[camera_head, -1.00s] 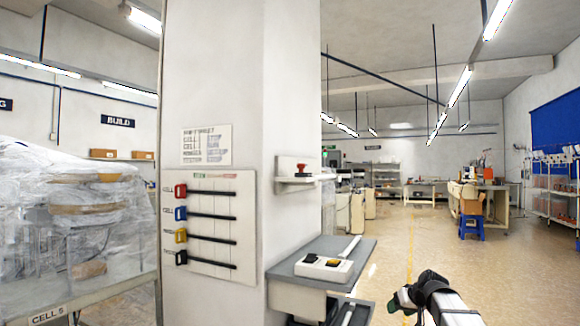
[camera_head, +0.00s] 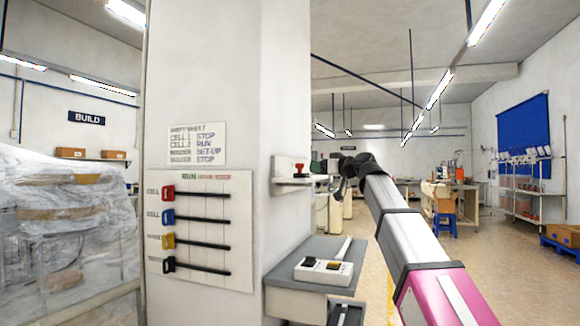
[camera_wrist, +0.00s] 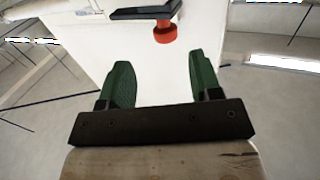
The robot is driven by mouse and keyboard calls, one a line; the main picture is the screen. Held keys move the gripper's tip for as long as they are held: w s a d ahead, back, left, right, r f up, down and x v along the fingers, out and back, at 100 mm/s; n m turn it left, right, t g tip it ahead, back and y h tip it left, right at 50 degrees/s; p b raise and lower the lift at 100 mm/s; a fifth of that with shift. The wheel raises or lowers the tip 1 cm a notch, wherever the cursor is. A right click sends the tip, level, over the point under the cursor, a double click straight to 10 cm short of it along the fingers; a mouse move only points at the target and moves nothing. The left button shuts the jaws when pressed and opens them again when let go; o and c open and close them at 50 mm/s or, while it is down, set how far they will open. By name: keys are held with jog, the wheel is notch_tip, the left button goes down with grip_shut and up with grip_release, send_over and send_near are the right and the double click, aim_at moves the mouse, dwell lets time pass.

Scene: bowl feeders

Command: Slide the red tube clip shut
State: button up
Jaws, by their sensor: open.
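The red tube clip (camera_head: 168,192) sits at the left end of the top black tube on a white board (camera_head: 222,178) on the pillar, by a label starting "CELL". Whether the clip is shut cannot be told. My gripper (camera_wrist: 162,82) shows in the wrist view with two green fingers wide apart and nothing between them. In the head view my gripper (camera_head: 343,182) is at the end of my raised arm, right of the pillar and well apart from the red clip. The wrist view does not show the clip.
Below the red clip are blue (camera_head: 167,217), yellow (camera_head: 168,241) and black (camera_head: 168,264) clips on their own tubes. A small shelf with a red knob (camera_head: 299,168) juts from the pillar near my gripper; the knob also shows in the wrist view (camera_wrist: 165,33). A grey-topped bench (camera_head: 290,262) stands below.

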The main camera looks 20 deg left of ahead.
aim_at(300, 165)
jog(key=x, duration=0.3)
jog(key=r+x, duration=0.1)
jog(key=x, duration=0.7)
jog(key=shift+s+a+r, duration=0.15)
jog(key=shift+s+r, duration=0.05)
jog(key=shift+r, duration=0.05)
grip_shut()
jog(key=w, duration=0.4)
jog(key=shift+w+r, duration=0.1)
jog(key=shift+w, duration=0.1)
grip_release()
jog(key=shift+w+d, duration=0.1)
jog(key=shift+d, duration=0.1)
